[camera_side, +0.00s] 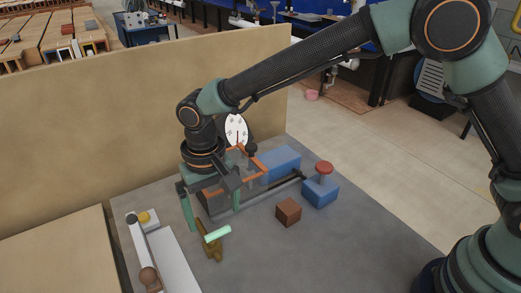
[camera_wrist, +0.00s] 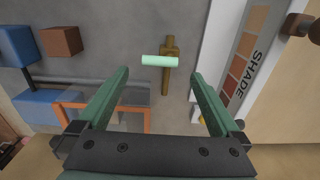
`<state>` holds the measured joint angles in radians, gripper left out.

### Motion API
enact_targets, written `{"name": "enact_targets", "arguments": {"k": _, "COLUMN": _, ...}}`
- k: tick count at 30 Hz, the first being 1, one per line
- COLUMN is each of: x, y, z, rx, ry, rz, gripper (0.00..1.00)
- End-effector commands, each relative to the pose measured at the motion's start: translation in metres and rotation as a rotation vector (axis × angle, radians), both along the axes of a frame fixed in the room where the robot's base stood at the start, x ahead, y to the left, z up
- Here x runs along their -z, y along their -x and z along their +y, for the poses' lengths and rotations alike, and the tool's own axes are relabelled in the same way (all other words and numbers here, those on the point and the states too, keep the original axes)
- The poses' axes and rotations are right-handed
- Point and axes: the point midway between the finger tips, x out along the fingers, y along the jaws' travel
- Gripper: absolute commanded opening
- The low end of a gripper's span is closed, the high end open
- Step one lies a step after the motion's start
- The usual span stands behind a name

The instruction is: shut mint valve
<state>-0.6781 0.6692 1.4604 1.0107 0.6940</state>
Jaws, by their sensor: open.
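The mint valve has a brass body (camera_side: 211,248) and a pale mint handle (camera_side: 217,234), standing on the grey table at the front. In the wrist view the brass body (camera_wrist: 168,78) runs up the picture. The mint handle (camera_wrist: 160,61) lies across it, reaching mostly to the left. My gripper (camera_side: 213,220) is open and empty, with its green fingers pointing down above and behind the valve. In the wrist view my gripper (camera_wrist: 160,75) has one finger on each side of the valve, apart from it.
A clear box with an orange rim (camera_side: 258,167) stands behind the gripper. A brown cube (camera_side: 288,212) and a blue block with a red knob (camera_side: 320,191) are to the right. A white board (camera_side: 176,262) with a slider and a yellow button lies left. The table in front right is clear.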

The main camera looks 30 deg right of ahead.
Motion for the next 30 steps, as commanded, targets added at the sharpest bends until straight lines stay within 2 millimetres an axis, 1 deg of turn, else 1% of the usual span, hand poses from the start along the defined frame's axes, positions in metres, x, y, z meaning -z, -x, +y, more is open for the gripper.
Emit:
{"name": "enact_targets", "arguments": {"k": 1, "x": -0.013, "y": -0.001, "z": 0.001, "rx": 0.000, "ry": -0.004, "rz": -0.005, "gripper": 1.00}}
{"name": "enact_targets", "arguments": {"k": 3, "x": -0.027, "y": -0.001, "z": 0.001, "rx": 0.000, "ry": -0.004, "rz": -0.004, "gripper": 1.00}}
{"name": "enact_targets", "arguments": {"k": 6, "x": -0.044, "y": -0.001, "z": 0.001, "rx": 0.001, "ry": -0.003, "rz": -0.003, "gripper": 1.00}}
{"name": "enact_targets", "arguments": {"k": 9, "x": -0.058, "y": -0.001, "z": 0.000, "rx": 0.001, "ry": -0.002, "rz": -0.003, "gripper": 1.00}}
{"name": "enact_targets", "arguments": {"k": 12, "x": -0.066, "y": 0.000, "z": 0.000, "rx": 0.001, "ry": -0.001, "rz": -0.001, "gripper": 1.00}}
{"name": "enact_targets", "arguments": {"k": 15, "x": -0.070, "y": 0.000, "z": 0.000, "rx": 0.001, "ry": -0.001, "rz": -0.001, "gripper": 1.00}}
{"name": "enact_targets", "arguments": {"k": 25, "x": -0.071, "y": 0.000, "z": -0.001, "rx": 0.001, "ry": -0.001, "rz": -0.001, "gripper": 1.00}}
{"name": "enact_targets", "arguments": {"k": 28, "x": -0.078, "y": -0.003, "z": -0.010, "rx": 0.003, "ry": -0.009, "rz": -0.012, "gripper": 1.00}}
{"name": "enact_targets", "arguments": {"k": 30, "x": -0.088, "y": -0.006, "z": -0.024, "rx": 0.005, "ry": -0.021, "rz": -0.027, "gripper": 1.00}}
